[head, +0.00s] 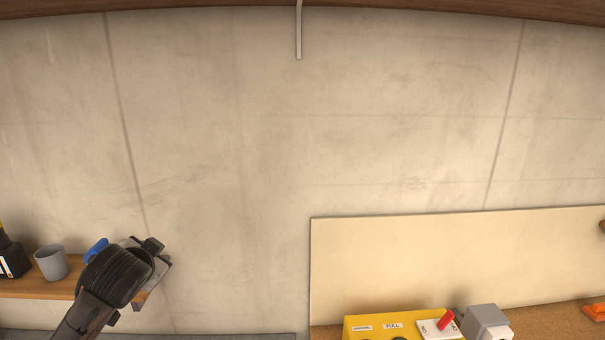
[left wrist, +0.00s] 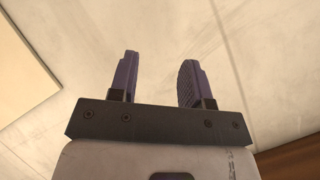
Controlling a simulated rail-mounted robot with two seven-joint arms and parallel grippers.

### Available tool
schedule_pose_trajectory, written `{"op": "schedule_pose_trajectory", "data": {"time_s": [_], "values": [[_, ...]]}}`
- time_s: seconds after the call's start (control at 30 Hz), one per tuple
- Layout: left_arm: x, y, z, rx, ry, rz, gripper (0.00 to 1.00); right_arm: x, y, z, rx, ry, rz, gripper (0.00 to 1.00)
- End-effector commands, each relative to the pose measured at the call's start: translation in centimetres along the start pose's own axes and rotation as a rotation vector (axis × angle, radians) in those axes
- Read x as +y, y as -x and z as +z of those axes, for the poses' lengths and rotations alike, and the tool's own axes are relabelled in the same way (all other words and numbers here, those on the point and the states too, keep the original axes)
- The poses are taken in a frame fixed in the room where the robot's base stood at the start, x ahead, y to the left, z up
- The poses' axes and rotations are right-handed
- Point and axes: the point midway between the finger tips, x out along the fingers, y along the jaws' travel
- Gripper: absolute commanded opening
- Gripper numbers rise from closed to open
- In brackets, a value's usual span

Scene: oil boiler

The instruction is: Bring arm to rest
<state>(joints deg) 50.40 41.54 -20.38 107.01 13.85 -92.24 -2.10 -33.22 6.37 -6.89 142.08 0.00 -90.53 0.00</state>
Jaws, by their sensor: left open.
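My left arm comes in at the lower left of the head view, and its black wrist stands in front of the right end of a wooden shelf. My left gripper (head: 158,258) is partly hidden by the wrist there. In the left wrist view my left gripper (left wrist: 159,78) shows two purple fingers standing apart with nothing between them. My right gripper is in neither view.
The shelf (head: 30,288) holds a grey cup (head: 52,263) and a dark bottle (head: 12,257). A yellow control box (head: 375,326) with a red switch (head: 446,320) and a grey block (head: 485,322) stand lower right, before a cream panel (head: 450,258). The wall's middle is clear.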

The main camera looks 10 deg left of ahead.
Motion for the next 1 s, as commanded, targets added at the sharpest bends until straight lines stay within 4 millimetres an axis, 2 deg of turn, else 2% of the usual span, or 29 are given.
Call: {"op": "schedule_pose_trajectory", "data": {"time_s": [0.03, 0.1, 0.17, 0.3, 0.47, 0.7, 0.9, 1.0], "values": [[3.4, 1.7, 0.0, 0.059, 0.010, 0.026, 0.44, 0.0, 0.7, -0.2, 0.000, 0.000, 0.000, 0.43], [7.0, 3.8, 0.7, 0.120, 0.027, 0.052, 0.44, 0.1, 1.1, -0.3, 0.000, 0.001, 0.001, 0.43], [9.6, 5.3, 1.9, 0.150, 0.035, 0.082, 0.44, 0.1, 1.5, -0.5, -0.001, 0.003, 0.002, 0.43], [14.9, 8.5, 5.8, 0.163, 0.074, 0.164, 0.44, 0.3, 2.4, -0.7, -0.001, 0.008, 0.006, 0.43], [19.9, 11.7, 11.5, 0.095, 0.132, 0.278, 0.44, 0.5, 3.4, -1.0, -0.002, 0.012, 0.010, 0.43], [26.7, 15.7, 21.8, -0.147, 0.203, 0.455, 0.44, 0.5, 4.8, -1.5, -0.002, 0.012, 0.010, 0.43], [31.1, 19.5, 29.6, -0.366, 0.220, 0.558, 0.44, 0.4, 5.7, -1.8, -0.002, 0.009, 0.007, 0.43], [32.2, 21.4, 32.3, -0.444, 0.215, 0.590, 0.44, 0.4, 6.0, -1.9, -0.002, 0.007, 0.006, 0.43]]}}
